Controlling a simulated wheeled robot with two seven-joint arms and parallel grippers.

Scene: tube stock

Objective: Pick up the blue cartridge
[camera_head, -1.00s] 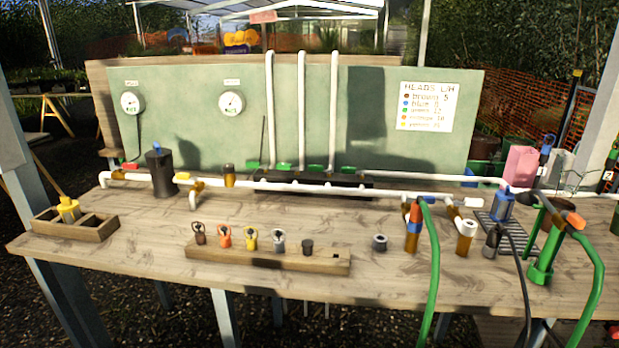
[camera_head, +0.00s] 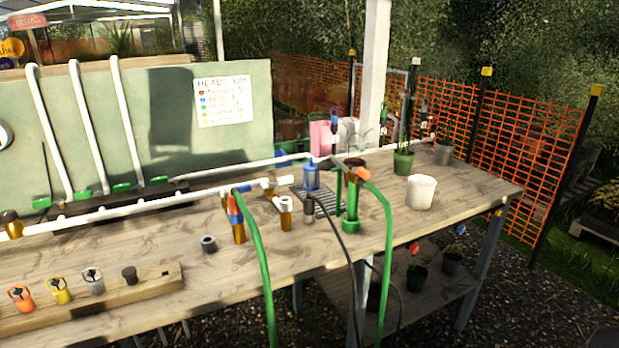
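A blue cylinder (camera_head: 311,177), which looks like the blue cartridge, stands upright on a dark slatted grate (camera_head: 327,204) on the wooden bench. It has a narrower top. A small dark cylinder (camera_head: 308,211) stands in front of it, and a green upright fitting (camera_head: 351,203) stands to its right. Neither of my grippers shows in the head view.
Two green hoses (camera_head: 259,255) (camera_head: 387,230) and a black cable hang over the bench's front edge. White pipe (camera_head: 100,216) runs along the back. A wooden block (camera_head: 130,298) holds several coloured heads. A white pot (camera_head: 421,193) stands at right, with bare bench around it.

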